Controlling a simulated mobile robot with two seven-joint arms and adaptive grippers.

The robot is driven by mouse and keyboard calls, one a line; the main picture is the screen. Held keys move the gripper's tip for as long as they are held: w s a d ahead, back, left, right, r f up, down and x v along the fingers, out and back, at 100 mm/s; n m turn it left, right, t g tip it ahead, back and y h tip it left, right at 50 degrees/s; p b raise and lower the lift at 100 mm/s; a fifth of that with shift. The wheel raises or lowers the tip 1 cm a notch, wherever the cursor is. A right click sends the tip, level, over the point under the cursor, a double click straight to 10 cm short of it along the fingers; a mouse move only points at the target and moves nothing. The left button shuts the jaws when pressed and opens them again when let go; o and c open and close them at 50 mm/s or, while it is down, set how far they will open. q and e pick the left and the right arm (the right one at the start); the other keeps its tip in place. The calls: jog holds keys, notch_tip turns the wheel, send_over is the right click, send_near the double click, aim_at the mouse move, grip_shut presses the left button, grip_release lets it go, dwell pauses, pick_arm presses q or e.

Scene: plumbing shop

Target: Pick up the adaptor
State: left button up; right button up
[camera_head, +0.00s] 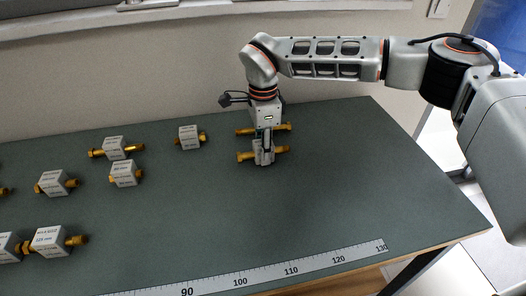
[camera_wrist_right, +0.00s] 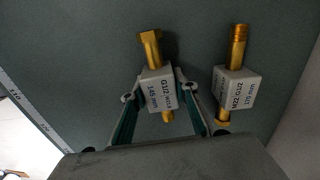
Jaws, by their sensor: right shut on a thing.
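An adaptor (camera_wrist_right: 151,45) with brass ends and a white labelled block reading G1/2 and 145 mm stands between the fingers of my right gripper (camera_wrist_right: 160,95) in the right wrist view. The fingers are shut on its white block. In the head view my right gripper (camera_head: 264,153) points down at this adaptor (camera_head: 281,149) near the back right of the table. A second adaptor (camera_wrist_right: 237,88), labelled M22 and 170 mm, lies beside it, apart from the fingers; it shows behind the gripper in the head view (camera_head: 284,127). My left gripper is not in view.
Several other adaptors with white blocks lie on the dark green table (camera_head: 330,200) to the left, such as one at the back (camera_head: 188,137) and one nearer (camera_head: 50,240). A ruler strip (camera_head: 290,270) runs along the front edge. The table's right part is clear. A wall stands behind.

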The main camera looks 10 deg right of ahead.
notch_tip(320, 180, up, 19)
jog(key=p, duration=0.1)
jog(key=shift+r, duration=0.15)
